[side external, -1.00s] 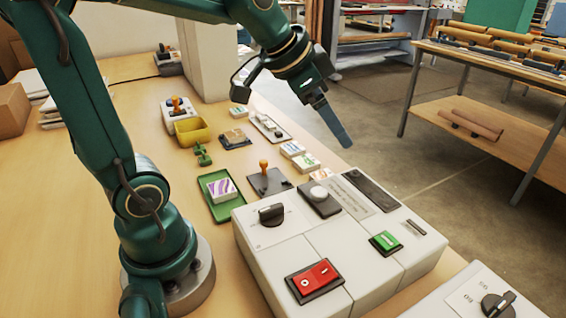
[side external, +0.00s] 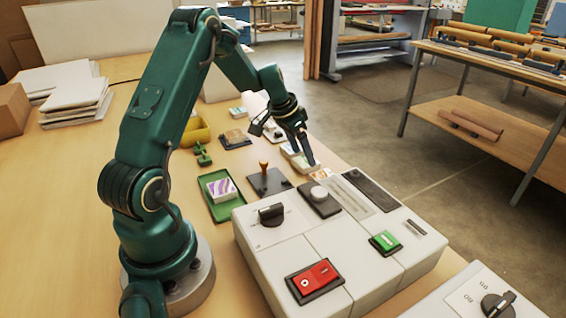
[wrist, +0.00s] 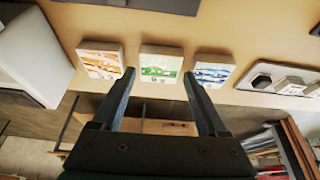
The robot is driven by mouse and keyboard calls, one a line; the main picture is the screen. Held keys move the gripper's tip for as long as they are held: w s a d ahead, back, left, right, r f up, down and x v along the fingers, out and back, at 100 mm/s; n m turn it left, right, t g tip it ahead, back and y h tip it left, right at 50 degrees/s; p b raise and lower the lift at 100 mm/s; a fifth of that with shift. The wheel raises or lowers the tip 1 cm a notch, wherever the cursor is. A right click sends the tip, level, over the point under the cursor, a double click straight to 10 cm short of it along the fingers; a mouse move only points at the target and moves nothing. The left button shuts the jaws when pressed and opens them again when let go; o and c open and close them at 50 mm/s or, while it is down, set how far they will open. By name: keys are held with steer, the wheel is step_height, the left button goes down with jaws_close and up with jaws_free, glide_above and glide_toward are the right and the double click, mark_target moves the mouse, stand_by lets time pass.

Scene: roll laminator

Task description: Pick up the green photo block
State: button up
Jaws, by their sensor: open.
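The green photo block (wrist: 162,64) is a small pale block with a green picture on top, lying on the table in the middle of a row of three. In the wrist view it lies between and just ahead of the two fingertips of my gripper (wrist: 158,77), which is open and empty. An orange photo block (wrist: 101,64) is at its left and a blue photo block (wrist: 212,69) at its right, with narrow gaps. In the side view my gripper (side external: 310,162) points down over this row and partly hides it, so its height above the green block is hard to tell.
The white laminator (side external: 310,240), with a red switch (side external: 314,278) and green button (side external: 385,241), stands in front of the row. The table edge is close behind.

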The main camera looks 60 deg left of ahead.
steer(key=shift+x, duration=1.2)
steer(key=c, duration=1)
steer(key=shift+c, duration=0.2)
steer(key=shift+r, duration=0.1)
